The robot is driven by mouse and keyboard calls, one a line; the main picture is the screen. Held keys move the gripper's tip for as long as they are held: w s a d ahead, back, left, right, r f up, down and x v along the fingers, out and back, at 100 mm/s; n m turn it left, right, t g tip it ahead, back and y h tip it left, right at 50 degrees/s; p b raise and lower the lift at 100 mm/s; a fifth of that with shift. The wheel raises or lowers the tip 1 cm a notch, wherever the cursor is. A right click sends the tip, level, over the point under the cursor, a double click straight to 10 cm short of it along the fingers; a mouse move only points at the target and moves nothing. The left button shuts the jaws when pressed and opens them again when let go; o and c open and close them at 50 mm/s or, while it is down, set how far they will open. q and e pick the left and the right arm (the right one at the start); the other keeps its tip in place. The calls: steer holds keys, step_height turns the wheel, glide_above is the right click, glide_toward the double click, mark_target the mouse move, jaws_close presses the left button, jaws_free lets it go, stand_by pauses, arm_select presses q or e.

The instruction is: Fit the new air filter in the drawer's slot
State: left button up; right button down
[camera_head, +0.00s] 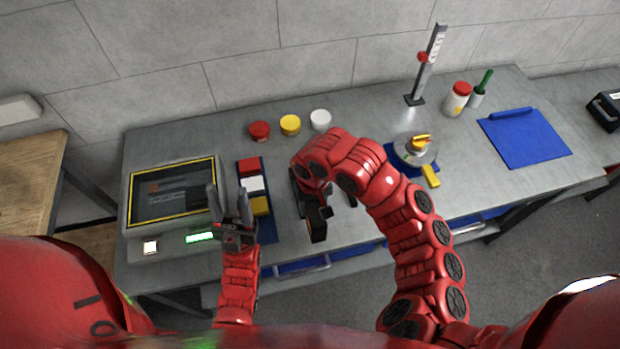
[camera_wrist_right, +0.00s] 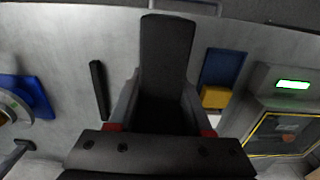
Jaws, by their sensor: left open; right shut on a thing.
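My right gripper (camera_head: 312,215) reaches down over the front middle of the bench, partly hidden by its own arm in the head view. In the right wrist view the right gripper (camera_wrist_right: 162,105) is shut on a dark, flat-faced block (camera_wrist_right: 166,50); I cannot tell surely whether it is the air filter. Grey bench top lies beyond it. A drawer front (camera_head: 300,268), blue with a grey handle, shows at the bench's front edge below the right gripper. Its slot is not visible. My left gripper (camera_head: 229,200) is open and empty, pointing up beside the monitor unit.
The monitor unit (camera_head: 172,192) stands at the left. A blue tray (camera_head: 268,229) holds red, white and yellow blocks. A dark bar (camera_wrist_right: 100,90) lies on the bench in the right wrist view. Lidded jars (camera_head: 290,124) stand behind; a blue mat (camera_head: 525,140) lies right.

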steer(key=w+f, duration=0.1)
steer(key=w, duration=1.1)
steer(key=shift+w+a, duration=0.15)
steer(key=shift+a, duration=0.2)
step_height(320, 180, down, 4)
steer(key=shift+r+p, duration=0.1)
steer(key=shift+p, duration=0.85)
steer(key=shift+f+b, duration=0.3)
steer(key=shift+f, duration=0.2)
steer(key=shift+f, duration=0.1)
steer(key=shift+c, duration=1.6)
jaws_free()
